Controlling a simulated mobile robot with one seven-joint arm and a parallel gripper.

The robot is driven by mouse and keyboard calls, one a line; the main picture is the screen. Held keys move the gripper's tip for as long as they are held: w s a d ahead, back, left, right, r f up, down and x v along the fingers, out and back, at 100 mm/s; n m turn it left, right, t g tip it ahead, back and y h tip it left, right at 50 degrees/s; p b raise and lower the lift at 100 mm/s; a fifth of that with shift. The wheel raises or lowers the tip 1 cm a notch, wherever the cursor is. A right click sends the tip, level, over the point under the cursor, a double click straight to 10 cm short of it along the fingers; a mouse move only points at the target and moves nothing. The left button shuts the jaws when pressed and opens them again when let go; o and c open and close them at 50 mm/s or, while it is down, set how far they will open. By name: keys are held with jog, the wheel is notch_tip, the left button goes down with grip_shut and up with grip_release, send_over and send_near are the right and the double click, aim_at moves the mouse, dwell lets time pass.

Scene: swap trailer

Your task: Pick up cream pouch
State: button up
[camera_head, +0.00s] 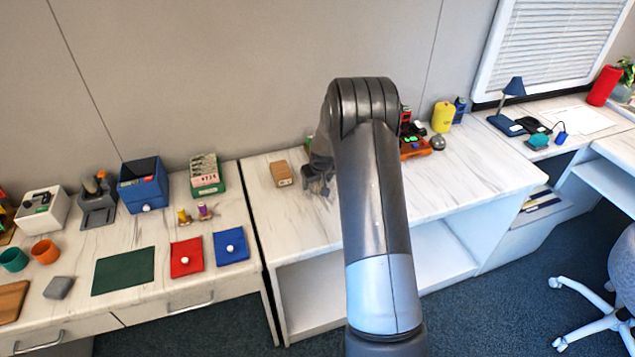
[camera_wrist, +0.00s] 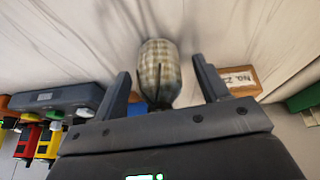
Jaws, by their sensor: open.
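The cream pouch (camera_wrist: 158,66) shows in the wrist view as a rounded, cream-and-grey checked thing, somewhat blurred. It lies ahead of my gripper (camera_wrist: 160,72), with its near end in the gap between the two fingers. The fingers are apart, with a visible space on each side of the pouch, so my gripper is open and empty. In the head view my gripper (camera_head: 318,186) is low over the middle white table, just right of the brown box. I cannot make out the pouch there; my arm and gripper hide that spot.
A brown box (camera_head: 282,174) stands close left of my gripper; it also shows in the wrist view (camera_wrist: 240,80). An orange tray (camera_head: 415,148) with small items and a yellow container (camera_head: 443,117) are right of my arm. The front of the middle table (camera_head: 300,240) is clear.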

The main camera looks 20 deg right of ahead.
jog(key=shift+c, duration=0.4)
jog(key=c, duration=1)
jog(key=shift+r, duration=0.15)
